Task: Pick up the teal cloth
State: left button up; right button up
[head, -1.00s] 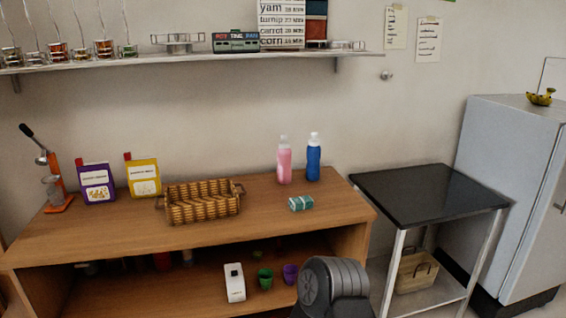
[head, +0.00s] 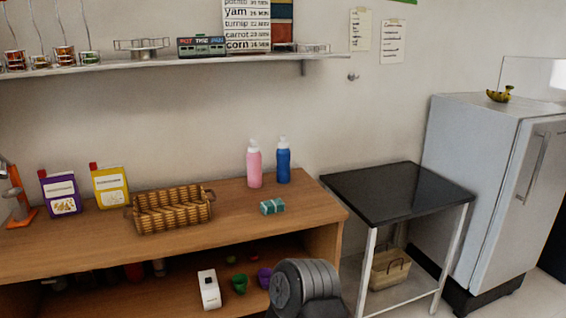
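The teal cloth (head: 272,206) is a small folded block with lighter markings. It lies on the wooden counter (head: 232,221), near the right front part of the top, in front of the pink and blue bottles. Nothing touches it. Part of my own arm, dark grey and ribbed, shows at the bottom centre, below and in front of the counter's right end. No gripper fingers of either arm show in the head view.
A wicker basket (head: 171,212) stands left of the cloth. A pink bottle (head: 254,165) and a blue bottle (head: 283,161) stand behind it. A black-topped table (head: 397,190) and a fridge (head: 478,180) are to the right. The counter around the cloth is clear.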

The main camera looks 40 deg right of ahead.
aim_at(277, 205)
jog(key=i+l+z, duration=0.15)
jog(key=l+z, duration=0.15)
jog(key=l, duration=0.25)
jog(key=i+l+z, duration=0.25)
jog(key=l, duration=0.3)
jog(key=i+l+z, duration=0.3)
jog(key=l, duration=0.2)
jog(key=i+l+z, duration=0.3)
jog(key=k+l, duration=0.05)
jog(key=l, duration=0.05)
